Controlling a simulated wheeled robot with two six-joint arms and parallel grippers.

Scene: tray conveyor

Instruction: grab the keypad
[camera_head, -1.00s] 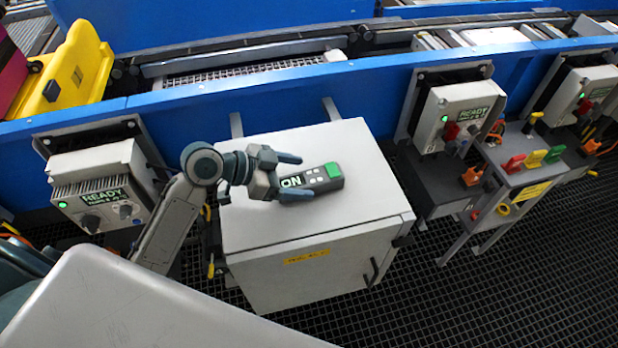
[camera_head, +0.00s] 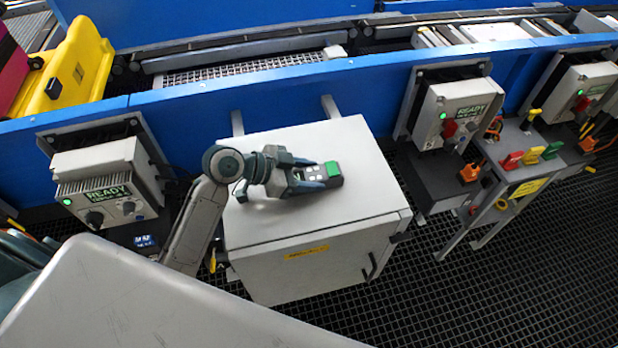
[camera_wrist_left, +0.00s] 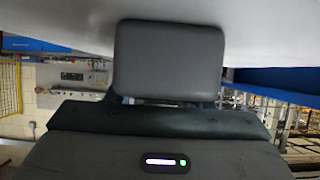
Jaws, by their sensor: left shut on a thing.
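The keypad (camera_head: 334,180) is a dark handheld box with a green button at its right end and small light keys. It lies on the light grey top of a cabinet (camera_head: 366,189) in the head view. My left gripper (camera_head: 319,174) reaches in from the left, low over the cabinet top. Its two fingers are shut on the keypad, one on the far side and one on the near side. The fingers hide much of the keypad's left part. I cannot tell any gap between keypad and cabinet top. My right gripper is not in view.
A blue conveyor wall (camera_head: 270,95) runs behind the cabinet. A control box (camera_head: 110,182) stands at the left and another (camera_head: 452,112) at the right. A small stand with coloured handles (camera_head: 520,165) is further right. The cabinet top right of the keypad is clear.

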